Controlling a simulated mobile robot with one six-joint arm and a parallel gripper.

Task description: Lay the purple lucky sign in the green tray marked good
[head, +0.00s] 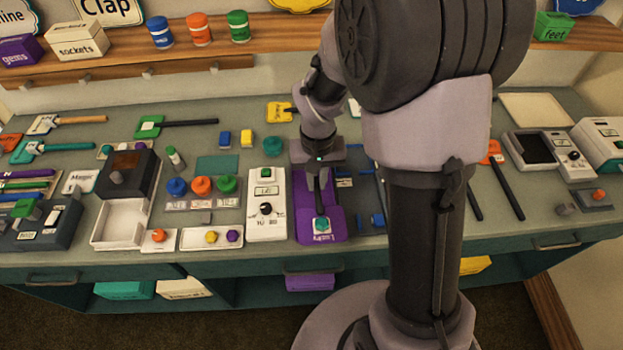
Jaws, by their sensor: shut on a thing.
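The purple lucky sign (305,228) is on or just above the front part of the counter, right of a white box with a dial. Whether the sign touches the counter I cannot tell. I cannot make out a green tray marked good; my arm hides part of the counter to the right.
The white dial box (267,222) stands close to the sign's left. Blue, orange and green knobs (201,186) are further left. A white open tray (118,220) sits at the left. Dark bars (506,187) lie right of my arm. The counter's front edge (270,257) is near the sign.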

